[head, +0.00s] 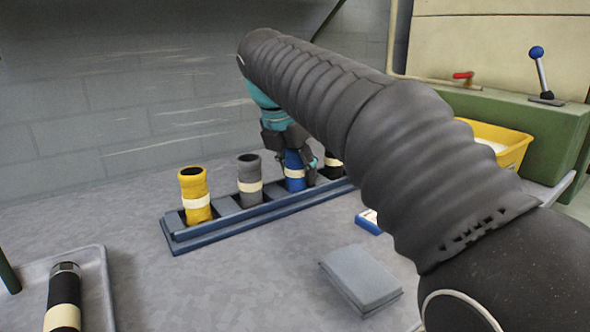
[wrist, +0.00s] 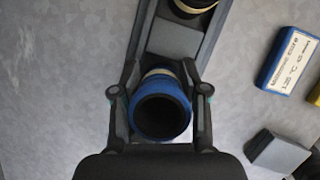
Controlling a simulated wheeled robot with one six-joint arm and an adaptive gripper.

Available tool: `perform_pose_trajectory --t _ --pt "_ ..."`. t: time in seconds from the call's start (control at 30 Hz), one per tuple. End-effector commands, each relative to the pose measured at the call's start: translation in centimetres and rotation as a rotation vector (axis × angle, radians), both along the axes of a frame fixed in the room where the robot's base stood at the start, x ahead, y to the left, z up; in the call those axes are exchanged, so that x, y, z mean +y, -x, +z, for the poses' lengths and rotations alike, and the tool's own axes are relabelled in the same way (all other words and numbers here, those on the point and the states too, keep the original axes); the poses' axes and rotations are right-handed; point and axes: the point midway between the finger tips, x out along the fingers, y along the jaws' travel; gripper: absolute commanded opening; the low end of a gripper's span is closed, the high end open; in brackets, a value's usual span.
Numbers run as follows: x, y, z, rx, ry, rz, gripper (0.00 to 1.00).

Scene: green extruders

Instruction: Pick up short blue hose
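The short blue hose (head: 294,171) stands upright in the dark blue rack (head: 250,218), with a cream band around it. In the wrist view its round open end (wrist: 161,106) faces the camera. My gripper (head: 296,150) is at this hose, coming from above and behind. In the wrist view the two fingers of my gripper (wrist: 160,88) lie on the left and right of the hose, very close to its sides. I cannot tell whether they touch or press on it. My arm hides part of the rack's right end.
A yellow hose (head: 195,194), a grey hose (head: 250,181) and a black hose (head: 333,168) stand in the same rack. A grey block (head: 361,278) and a blue-white box (wrist: 288,60) lie in front. A tray (head: 97,280) holds another black hose (head: 64,300). A yellow bin (head: 510,152) stands right.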

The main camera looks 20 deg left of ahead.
Motion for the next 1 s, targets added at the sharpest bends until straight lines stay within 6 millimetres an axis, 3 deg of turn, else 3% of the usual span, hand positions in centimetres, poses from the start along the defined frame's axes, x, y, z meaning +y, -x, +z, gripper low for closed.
perform_pose_trajectory --t 0.47,0.87,1.0 --pt "0.0 -0.1 0.4 0.0 0.0 0.0 0.06" --pt "0.1 -0.1 3.8 -0.002 -0.002 0.0 0.06" --pt "-1.6 0.8 5.2 -0.002 -0.002 -0.002 0.06"
